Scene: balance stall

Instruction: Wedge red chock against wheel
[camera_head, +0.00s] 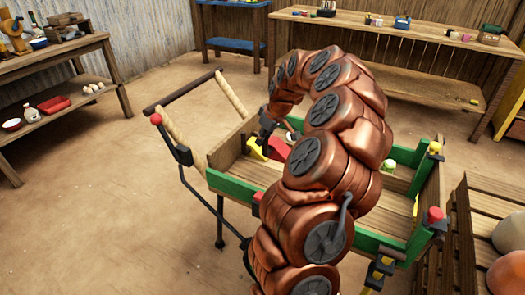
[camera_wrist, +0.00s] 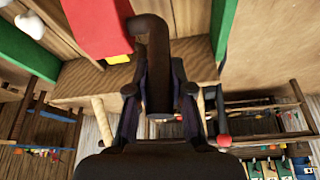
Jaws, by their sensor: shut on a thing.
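My gripper (camera_wrist: 160,105) is shut on a dark bent handle (camera_wrist: 152,45) that reaches up to a red block, which looks like the red chock (camera_wrist: 97,25). In the head view, my gripper (camera_head: 267,128) is over the wooden cart (camera_head: 228,150), and the red chock (camera_head: 303,153) shows beside my arm, partly hidden by it. A yellow piece (camera_head: 257,147) is close to the chock. I cannot make out a wheel in either view. My arm covers much of the cart's middle.
The cart has green boards and dark handle bars (camera_head: 183,92) at the left. A slatted wooden crate (camera_head: 485,215) with round things stands at the right. Workbenches line the back (camera_head: 400,28) and left (camera_head: 60,48). The dirt floor at the left is clear.

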